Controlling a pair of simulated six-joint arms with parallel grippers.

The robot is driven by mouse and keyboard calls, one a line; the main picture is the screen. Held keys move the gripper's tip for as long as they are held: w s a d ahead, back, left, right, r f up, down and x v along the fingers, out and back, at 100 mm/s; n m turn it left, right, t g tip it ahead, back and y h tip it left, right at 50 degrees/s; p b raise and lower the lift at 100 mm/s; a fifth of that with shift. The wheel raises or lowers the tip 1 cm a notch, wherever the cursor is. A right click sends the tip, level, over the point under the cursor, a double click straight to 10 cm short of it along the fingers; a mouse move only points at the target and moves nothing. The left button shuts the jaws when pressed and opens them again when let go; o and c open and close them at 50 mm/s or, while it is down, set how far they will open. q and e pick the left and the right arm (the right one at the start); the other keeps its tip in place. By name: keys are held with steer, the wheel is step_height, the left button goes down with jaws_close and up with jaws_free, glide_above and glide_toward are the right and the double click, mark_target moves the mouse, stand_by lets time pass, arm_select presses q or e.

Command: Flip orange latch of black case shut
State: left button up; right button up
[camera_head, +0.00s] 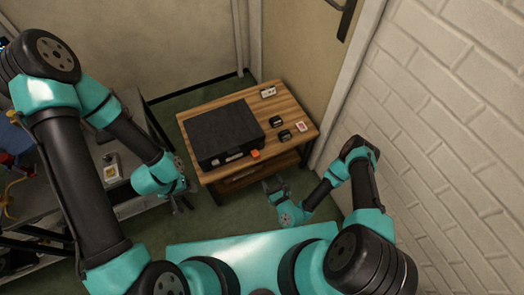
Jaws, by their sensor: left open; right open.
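The black case (222,130) lies on the wooden table, and its lid looks down. An orange latch (255,154) shows at the right end of its front side; it is too small to tell its exact angle. My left gripper (182,205) is open and empty, in front of the table's left corner and apart from the case. My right gripper (272,184) is open and empty, in front of the table, below and slightly right of the orange latch in the picture, and apart from it.
The wooden table (294,110) also holds small black items (276,122), a red-and-white item (302,127) and a pale item (268,92), right of the case. A grey workbench (130,150) stands at left. A white brick wall (440,110) bounds the right.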

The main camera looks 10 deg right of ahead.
mark_target(255, 153)
steer(key=shift+w+a, duration=0.1)
steer(key=shift+w, duration=0.05)
steer(key=x, duration=1.7)
steer(key=shift+a, duration=0.1)
steer(key=c, duration=0.9)
